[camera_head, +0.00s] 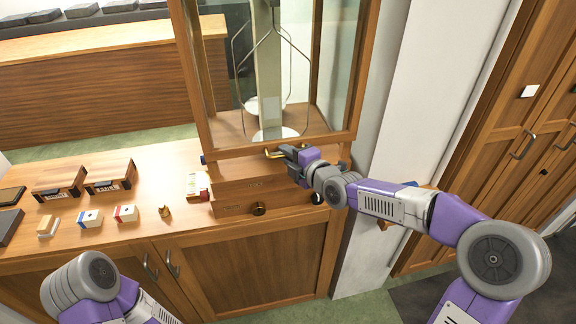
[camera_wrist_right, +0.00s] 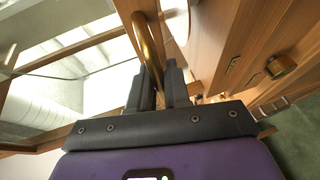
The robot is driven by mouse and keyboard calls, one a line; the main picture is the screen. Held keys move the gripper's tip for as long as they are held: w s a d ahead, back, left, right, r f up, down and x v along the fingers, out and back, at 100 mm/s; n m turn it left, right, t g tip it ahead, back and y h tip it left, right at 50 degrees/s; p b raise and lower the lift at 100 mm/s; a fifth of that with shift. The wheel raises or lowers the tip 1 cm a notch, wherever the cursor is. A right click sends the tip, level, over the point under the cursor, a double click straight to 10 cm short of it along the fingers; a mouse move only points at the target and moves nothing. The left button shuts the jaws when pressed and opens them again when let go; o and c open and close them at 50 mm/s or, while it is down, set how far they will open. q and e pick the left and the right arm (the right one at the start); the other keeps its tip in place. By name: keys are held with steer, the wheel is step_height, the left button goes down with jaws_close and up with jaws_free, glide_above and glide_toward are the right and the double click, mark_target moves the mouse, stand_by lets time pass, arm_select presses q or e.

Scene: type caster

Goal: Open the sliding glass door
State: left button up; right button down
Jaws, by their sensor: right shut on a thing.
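The wood-framed glass door (camera_head: 321,60) is the front of a tall glass case standing on a wooden base. Its bottom rail (camera_head: 225,154) appears low, close to the base, and carries a brass handle (camera_head: 273,154). The same curved brass handle (camera_wrist_right: 149,48) shows close up in the right wrist view. My right gripper (camera_head: 285,149) comes in from the right and is shut on the handle; its dark fingers (camera_wrist_right: 160,78) stand on both sides of the bar. Part of the handle is hidden by the fingers. My left gripper is out of view.
A balance with hanging pans (camera_head: 279,131) stands inside the case. The base has a drawer with a dark round knob (camera_head: 258,209). Small boxes (camera_head: 126,214) and wooden type trays (camera_head: 108,175) lie on the counter (camera_head: 165,240) to the left. A white wall post (camera_head: 408,100) is at right.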

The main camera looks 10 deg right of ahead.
mark_target(277, 74)
step_height(277, 74, up, 22)
steer(key=p, duration=1.4)
steer(key=c, duration=1.4)
jaws_free()
steer(key=shift+f, duration=0.1)
steer(key=shift+c, duration=0.2)
steer(key=shift+f, duration=0.1)
steer(key=shift+s, duration=0.1)
